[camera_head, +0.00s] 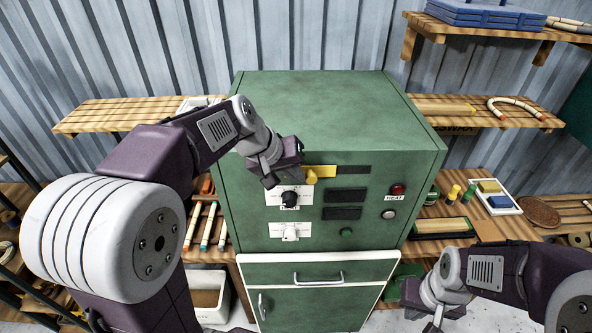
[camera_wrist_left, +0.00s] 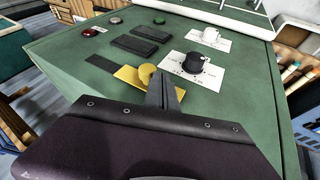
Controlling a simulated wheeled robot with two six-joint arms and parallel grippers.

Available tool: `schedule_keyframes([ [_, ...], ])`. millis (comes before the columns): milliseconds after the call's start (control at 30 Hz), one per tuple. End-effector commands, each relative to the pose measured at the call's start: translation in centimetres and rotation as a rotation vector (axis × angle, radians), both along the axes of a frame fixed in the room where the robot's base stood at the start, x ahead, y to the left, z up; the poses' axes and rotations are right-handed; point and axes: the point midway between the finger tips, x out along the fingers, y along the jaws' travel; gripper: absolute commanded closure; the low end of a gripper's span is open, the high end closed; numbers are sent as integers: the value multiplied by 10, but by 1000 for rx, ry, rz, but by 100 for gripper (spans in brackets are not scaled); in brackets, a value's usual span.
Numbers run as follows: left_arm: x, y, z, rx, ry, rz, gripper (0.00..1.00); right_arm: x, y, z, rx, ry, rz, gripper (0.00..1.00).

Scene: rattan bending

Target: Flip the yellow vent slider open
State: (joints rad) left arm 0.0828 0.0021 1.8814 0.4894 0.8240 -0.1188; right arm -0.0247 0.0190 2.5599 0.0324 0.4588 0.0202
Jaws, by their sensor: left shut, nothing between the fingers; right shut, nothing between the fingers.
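The yellow vent slider (camera_head: 319,172) is on the upper front panel of the green cabinet (camera_head: 330,110), at the left end of a dark slot (camera_head: 354,170). It also shows in the left wrist view (camera_wrist_left: 131,76), with its round knob beside my finger. My left gripper (camera_head: 282,176) is shut and empty, just left of the slider's knob. In the left wrist view its fingers (camera_wrist_left: 161,92) overlap part of the yellow plate; I cannot tell whether they touch the knob. My right gripper (camera_head: 434,318) is shut and empty, low at the right, away from the panel.
A black dial (camera_head: 290,198) sits just below my left gripper, with a white switch (camera_head: 290,231) under it. A red HEAT lamp (camera_head: 397,189) and dark displays (camera_head: 344,196) are to the right. Shelves with rattan pieces (camera_head: 515,107) flank the cabinet.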

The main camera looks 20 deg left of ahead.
Motion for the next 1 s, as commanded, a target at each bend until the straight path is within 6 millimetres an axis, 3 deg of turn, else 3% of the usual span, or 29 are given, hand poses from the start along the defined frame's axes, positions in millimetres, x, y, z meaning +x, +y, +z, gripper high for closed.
schedule_keyframes([
  [267,0,-1,0,0,0,-1,100,0,0,0,0,0,0,100],
  [367,4,-14,1,3,2,-5,100,0,0,5,0,0,0,100],
  [600,20,-70,3,3,3,-7,100,0,0,22,0,0,0,100],
  [700,24,-84,2,2,1,-4,100,0,0,26,0,0,0,100],
  [1000,27,-93,0,-1,0,0,100,0,0,26,0,0,0,100],
])
